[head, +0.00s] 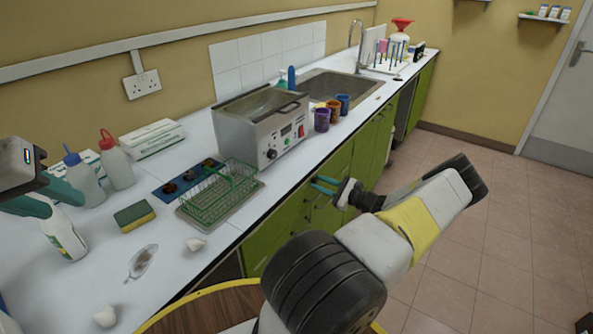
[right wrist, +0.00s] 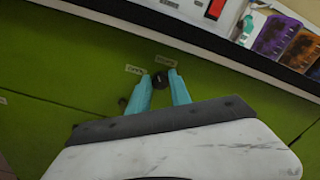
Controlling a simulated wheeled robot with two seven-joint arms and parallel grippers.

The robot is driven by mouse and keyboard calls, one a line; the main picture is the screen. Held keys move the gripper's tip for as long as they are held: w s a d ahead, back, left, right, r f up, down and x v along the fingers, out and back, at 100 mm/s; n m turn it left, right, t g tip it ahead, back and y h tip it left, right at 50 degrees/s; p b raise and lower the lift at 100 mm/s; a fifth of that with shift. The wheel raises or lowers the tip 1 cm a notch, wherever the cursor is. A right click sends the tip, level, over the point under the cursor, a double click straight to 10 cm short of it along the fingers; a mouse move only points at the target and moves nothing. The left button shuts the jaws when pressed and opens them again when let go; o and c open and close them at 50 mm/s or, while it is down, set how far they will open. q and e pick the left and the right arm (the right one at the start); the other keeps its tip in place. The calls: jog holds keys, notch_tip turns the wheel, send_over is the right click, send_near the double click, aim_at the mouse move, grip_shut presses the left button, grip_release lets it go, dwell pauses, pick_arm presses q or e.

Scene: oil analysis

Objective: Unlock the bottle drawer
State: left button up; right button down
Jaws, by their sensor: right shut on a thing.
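The green cabinet front (head: 260,244) runs below the white worktop. My right gripper (head: 319,185) reaches the cabinet front just under the worktop edge. In the right wrist view its two teal fingertips (right wrist: 160,79) are shut on a small dark round lock knob (right wrist: 161,80) on the green drawer front (right wrist: 70,80). Two small white labels sit above the knob, a left label (right wrist: 134,70) and a right label (right wrist: 166,61); their writing is too blurred to read.
On the worktop (head: 160,220) stand a metal bath (head: 262,130), a green wire basket (head: 215,190), coloured cups (head: 333,110), wash bottles (head: 117,162) and a sponge (head: 134,215).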

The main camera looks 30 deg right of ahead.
jog(key=n, duration=0.5)
jog(key=shift+n, duration=0.3)
jog(key=n, duration=0.5)
jog(key=shift+f+n, duration=0.15)
jog(key=shift+n, duration=0.25)
jog(key=shift+a, duration=0.1)
jog(key=c, duration=1.2)
grip_release()
jog(key=shift+s, duration=0.15)
jog(key=v, duration=0.7)
jog(key=shift+s+d, duration=0.2)
jog(key=shift+s, duration=0.05)
